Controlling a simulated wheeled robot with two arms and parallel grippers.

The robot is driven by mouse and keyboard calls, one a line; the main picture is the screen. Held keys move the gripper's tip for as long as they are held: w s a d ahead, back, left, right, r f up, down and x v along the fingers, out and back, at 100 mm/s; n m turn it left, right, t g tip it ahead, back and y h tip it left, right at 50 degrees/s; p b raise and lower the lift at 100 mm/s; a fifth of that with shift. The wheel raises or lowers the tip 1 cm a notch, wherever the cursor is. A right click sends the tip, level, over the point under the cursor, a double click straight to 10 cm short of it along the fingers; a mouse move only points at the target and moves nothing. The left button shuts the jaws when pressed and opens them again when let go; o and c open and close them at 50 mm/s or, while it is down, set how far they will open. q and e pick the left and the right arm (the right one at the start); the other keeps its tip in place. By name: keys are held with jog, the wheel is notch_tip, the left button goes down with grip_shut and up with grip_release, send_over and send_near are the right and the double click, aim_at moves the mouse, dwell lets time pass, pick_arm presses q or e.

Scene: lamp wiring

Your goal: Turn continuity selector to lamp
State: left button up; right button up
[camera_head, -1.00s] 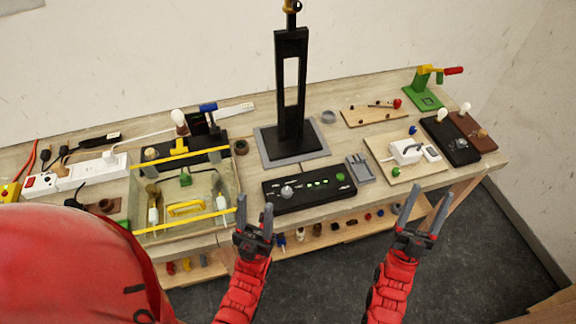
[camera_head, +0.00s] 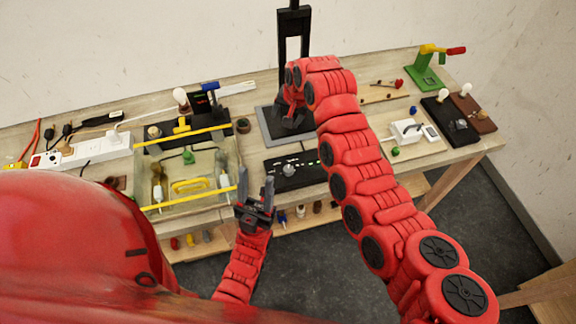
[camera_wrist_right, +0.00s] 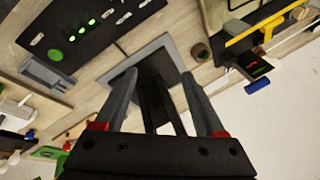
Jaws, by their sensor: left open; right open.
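The black control box (camera_head: 280,182) with a grey selector knob (camera_head: 289,170) and a row of green lights lies at the front middle of the bench. My right arm covers its right end in the head view. The box (camera_wrist_right: 82,38) also shows upper left in the right wrist view, with its green button (camera_wrist_right: 55,55) and lights. My right gripper (camera_wrist_right: 155,88) is open and empty, above the black stand's grey base (camera_wrist_right: 122,68); in the head view it is mostly hidden by my arm. My left gripper (camera_head: 256,190) is open and empty before the bench's front edge, left of the box.
The tall black stand (camera_head: 294,40) rises behind the box, close to my right arm. A clear tray with yellow bars (camera_head: 186,208) is left of the box. A white power strip (camera_head: 80,152) lies further left. A green clamp (camera_head: 425,72) stands at the back right.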

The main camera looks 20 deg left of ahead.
jog(key=s+d+r+g+h, duration=0.3)
jog(key=s+r, duration=0.1)
jog(key=s, duration=0.3)
jog(key=b, duration=0.3)
send_over(288, 169)
notch_tip(288, 169, down, 10)
jog(key=shift+r, duration=0.1)
jog(key=p, duration=0.1)
jog(key=f+p, duration=0.1)
jog(key=p, duration=0.1)
jog(key=shift+s+d+f+h, duration=0.1)
jog(key=shift+d+f+h, duration=0.05)
jog(key=shift+f+h, duration=0.15)
notch_tip(288, 169, down, 4)
jog(key=shift+f+p, duration=0.1)
jog(key=shift+p, duration=0.4)
jog(key=shift+f, duration=1.05)
grip_shut()
